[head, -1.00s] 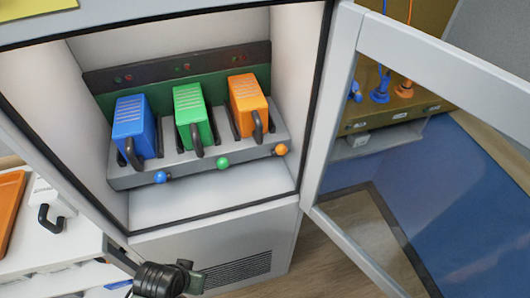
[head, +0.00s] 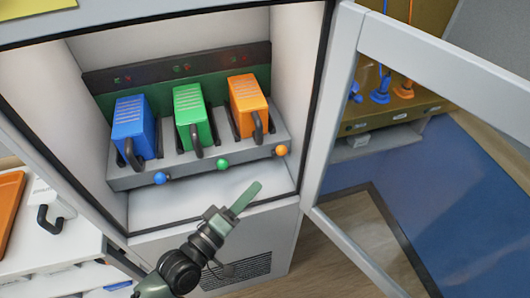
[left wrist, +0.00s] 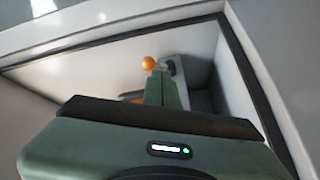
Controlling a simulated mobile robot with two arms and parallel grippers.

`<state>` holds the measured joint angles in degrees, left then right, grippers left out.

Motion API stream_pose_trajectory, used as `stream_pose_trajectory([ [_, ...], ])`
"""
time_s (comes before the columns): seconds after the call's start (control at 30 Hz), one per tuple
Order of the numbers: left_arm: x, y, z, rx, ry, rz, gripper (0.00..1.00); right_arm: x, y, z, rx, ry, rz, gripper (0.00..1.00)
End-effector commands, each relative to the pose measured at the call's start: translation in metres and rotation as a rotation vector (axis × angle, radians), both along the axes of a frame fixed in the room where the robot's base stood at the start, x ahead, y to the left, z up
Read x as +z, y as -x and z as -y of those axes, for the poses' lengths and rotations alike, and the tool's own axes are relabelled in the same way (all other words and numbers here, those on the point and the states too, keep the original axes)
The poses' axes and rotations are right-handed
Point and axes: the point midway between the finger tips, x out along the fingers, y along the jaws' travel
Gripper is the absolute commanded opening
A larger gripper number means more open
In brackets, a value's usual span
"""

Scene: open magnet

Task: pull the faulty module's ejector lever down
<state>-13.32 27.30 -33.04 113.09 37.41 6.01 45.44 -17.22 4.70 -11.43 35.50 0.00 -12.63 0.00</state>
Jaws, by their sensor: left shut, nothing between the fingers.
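A grey rack holds a blue module (head: 133,125), a green module (head: 192,112) and an orange module (head: 247,100), each with a dark handle. Ball-tipped levers in blue (head: 160,178), green (head: 223,164) and orange (head: 281,150) stick out along the rack's front edge. Small lights (head: 182,68) sit above the modules; I cannot tell which marks a fault. My left gripper (head: 256,187) is shut and empty, below and between the green and orange levers, at the cabinet opening. In the left wrist view the orange ball (left wrist: 148,63) appears just beyond the fingertips. My right gripper is not in view.
The cabinet's lower rim (head: 220,213) runs just under my gripper. The glazed door (head: 335,110) stands open at the right. A white drawer unit with an orange tray (head: 10,205) is at the left. Free space lies before the cabinet opening.

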Motion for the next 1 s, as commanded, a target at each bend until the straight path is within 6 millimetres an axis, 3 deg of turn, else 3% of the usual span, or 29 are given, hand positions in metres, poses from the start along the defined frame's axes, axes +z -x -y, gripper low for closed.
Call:
stream_pose_trajectory([
  [0.2,0.011,-0.01,-0.019,0.046,0.196,0.018,0.0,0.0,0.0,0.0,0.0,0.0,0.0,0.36],
  [0.57,0.013,-0.011,-0.022,0.053,0.22,0.022,0.0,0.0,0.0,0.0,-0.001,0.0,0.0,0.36],
  [0.77,0.018,-0.022,-0.015,0.053,0.22,0.024,0.0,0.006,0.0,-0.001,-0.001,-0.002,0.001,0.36],
  [1.0,0.027,-0.058,0.008,0.053,0.22,0.024,0.0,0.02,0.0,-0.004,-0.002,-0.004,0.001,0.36],
])
